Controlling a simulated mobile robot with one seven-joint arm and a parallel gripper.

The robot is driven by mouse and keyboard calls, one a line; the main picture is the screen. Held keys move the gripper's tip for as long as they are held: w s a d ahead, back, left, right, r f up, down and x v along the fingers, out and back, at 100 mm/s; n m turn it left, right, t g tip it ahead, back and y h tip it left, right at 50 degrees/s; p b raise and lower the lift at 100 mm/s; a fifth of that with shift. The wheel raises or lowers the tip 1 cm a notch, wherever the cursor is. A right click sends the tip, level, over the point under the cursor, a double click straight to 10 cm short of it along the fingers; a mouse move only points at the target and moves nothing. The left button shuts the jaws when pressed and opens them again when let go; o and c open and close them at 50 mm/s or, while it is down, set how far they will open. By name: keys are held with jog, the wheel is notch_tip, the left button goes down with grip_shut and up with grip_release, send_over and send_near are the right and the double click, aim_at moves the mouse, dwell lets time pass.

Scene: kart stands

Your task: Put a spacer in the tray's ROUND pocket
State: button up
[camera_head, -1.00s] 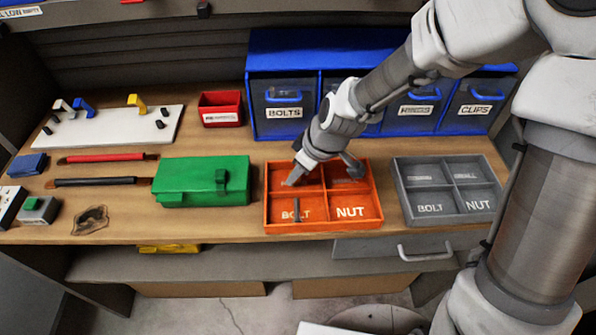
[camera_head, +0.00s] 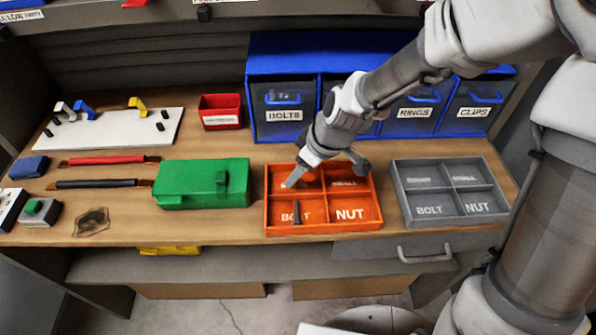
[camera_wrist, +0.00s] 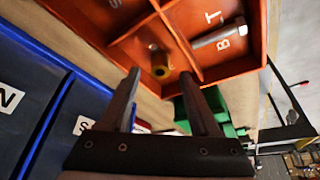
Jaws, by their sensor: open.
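The orange tray (camera_head: 322,232) sits on the bench with four pockets. The front ones read BOLT and NUT; the back labels are too small or covered to read surely. A small cylinder with a brass-yellow end (camera_wrist: 160,66), which looks like a spacer, is in the back-left pocket in the wrist view. A grey bolt (camera_head: 296,212) lies in the BOLT pocket and shows in the wrist view (camera_wrist: 213,38). My gripper (camera_head: 325,174) is over the tray's back pockets. In the wrist view my gripper (camera_wrist: 160,76) is open, its fingers either side of the cylinder's line, nothing held.
A grey tray (camera_head: 452,222) stands to the right, a green box (camera_head: 203,184) to the left. Blue bins (camera_head: 283,108) marked BOLTS, RINGS and CLIPS stand close behind. A red bin (camera_head: 221,111) is at the back left.

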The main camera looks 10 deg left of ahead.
jog(key=p+v, duration=0.2)
jog(key=v, duration=0.8)
jog(key=shift+s, duration=0.1)
